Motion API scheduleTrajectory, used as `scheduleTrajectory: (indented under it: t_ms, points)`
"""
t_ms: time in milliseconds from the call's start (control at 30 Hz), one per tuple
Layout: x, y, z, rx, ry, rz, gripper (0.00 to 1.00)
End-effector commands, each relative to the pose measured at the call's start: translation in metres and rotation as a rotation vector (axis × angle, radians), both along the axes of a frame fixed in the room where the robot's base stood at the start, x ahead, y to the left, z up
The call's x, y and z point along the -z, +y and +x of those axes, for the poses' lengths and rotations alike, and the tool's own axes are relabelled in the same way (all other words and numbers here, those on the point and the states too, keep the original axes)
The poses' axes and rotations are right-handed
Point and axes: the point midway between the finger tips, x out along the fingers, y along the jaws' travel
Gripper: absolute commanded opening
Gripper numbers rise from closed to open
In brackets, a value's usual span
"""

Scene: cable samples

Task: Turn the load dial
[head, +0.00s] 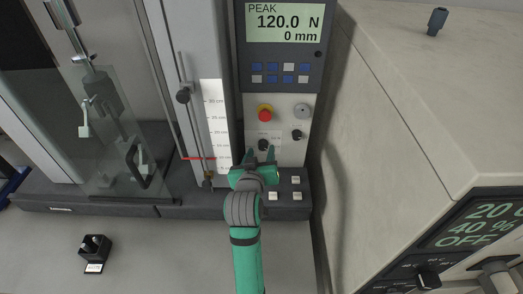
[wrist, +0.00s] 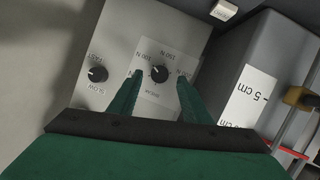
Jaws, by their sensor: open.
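The load dial (wrist: 160,74) is a small black knob on a pale plate with markings such as 100 N and 150 N around it. In the wrist view it sits between the tips of my gripper (wrist: 159,80), which is open. I cannot tell whether the fingers touch it. In the head view the dial (head: 263,144) shows just above my green gripper (head: 260,155), on the front panel of the tester. A second black knob (wrist: 97,74), marked FAST and SLOW, is left of it in the wrist view and also shows in the head view (head: 297,134).
The display (head: 285,22) reads PEAK 120.0 N and 0 mm. A red stop button (head: 265,114) sits above the dial. Several small pale buttons (head: 296,180) are on the base at the right. A large pale cabinet (head: 400,110) stands close on the right. A clear guard (head: 115,130) is at left.

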Motion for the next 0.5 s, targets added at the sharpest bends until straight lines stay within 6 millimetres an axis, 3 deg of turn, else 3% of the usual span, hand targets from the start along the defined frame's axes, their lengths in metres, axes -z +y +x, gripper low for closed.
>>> scheduleTrajectory:
  t_ms: [300,500]
  points:
    - [-0.018,0.008,-0.056,-0.001,-0.001,0.000,0.44]
    - [-0.025,0.011,-0.075,-0.001,0.000,0.000,0.44]
